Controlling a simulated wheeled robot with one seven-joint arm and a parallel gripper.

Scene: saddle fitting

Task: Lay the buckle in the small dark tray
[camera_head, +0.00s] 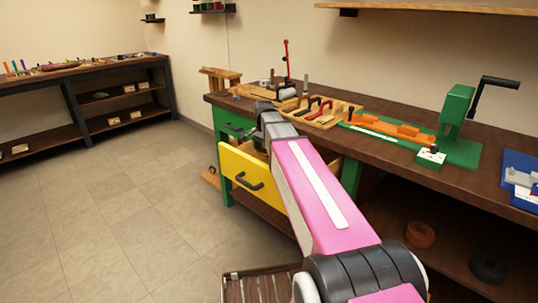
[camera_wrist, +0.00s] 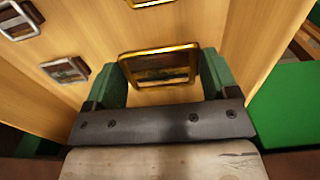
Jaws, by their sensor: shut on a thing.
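In the wrist view my gripper (camera_wrist: 163,72) has its two green fingers on either side of a gold-coloured rectangular buckle (camera_wrist: 160,50) and is shut on it. The buckle is over or against the light wooden floor of the open drawer; I cannot tell whether it touches the floor. In the head view my arm reaches to the open yellow drawer (camera_head: 240,172), and the fingers and buckle are hidden there. I cannot pick out the small dark tray for certain in either view.
Silver-coloured buckles (camera_wrist: 66,70) lie to the left in the drawer, and another gold one (camera_wrist: 148,3) lies just beyond. The bench (camera_head: 395,150) above holds a wooden tool board (camera_head: 325,122), a green press (camera_head: 456,115) and a blue tray (camera_head: 522,160). Floor at left is clear.

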